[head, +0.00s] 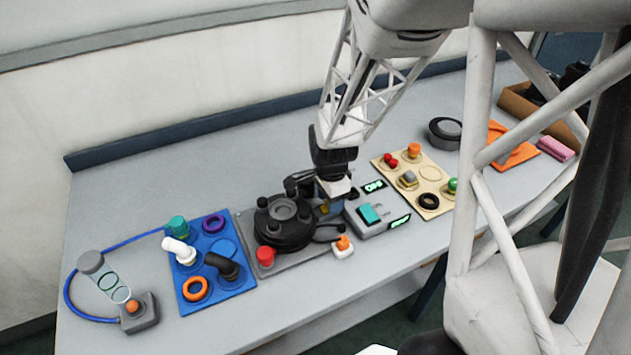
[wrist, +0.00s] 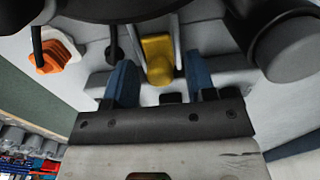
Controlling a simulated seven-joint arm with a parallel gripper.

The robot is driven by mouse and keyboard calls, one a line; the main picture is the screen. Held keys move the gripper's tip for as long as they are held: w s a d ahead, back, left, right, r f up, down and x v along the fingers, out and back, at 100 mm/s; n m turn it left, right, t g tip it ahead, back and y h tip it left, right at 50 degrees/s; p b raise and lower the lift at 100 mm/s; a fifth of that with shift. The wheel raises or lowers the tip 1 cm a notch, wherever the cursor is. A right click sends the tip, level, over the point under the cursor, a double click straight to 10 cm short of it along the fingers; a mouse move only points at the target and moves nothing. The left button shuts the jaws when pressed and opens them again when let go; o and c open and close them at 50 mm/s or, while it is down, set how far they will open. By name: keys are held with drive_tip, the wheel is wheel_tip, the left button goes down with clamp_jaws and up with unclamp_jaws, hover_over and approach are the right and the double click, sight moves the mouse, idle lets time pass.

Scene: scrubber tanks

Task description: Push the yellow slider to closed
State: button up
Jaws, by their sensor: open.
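The yellow slider (wrist: 157,58) shows in the wrist view at the upper middle, in a pale slot or track. My gripper (wrist: 160,82) is open, with one blue finger on each side of the slider's near end. A small gap shows on either side, and I cannot tell whether anything touches. In the head view my gripper (head: 329,199) is low beside the black round device, and a small yellowish patch under it may be the slider. Where the slider stands along its travel cannot be told.
The black round device (head: 283,222) stands left of my gripper, with a red knob (head: 265,256) in front. A grey box with a teal switch (head: 370,213) stands close on the right. An orange knob (head: 343,242) is in front; it also shows in the wrist view (wrist: 55,52).

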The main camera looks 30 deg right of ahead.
sight(319, 213)
clamp_jaws()
idle(0.3)
drive_tip(key=shift+a, duration=1.5)
unclamp_jaws()
drive_tip(key=shift+r, duration=0.1)
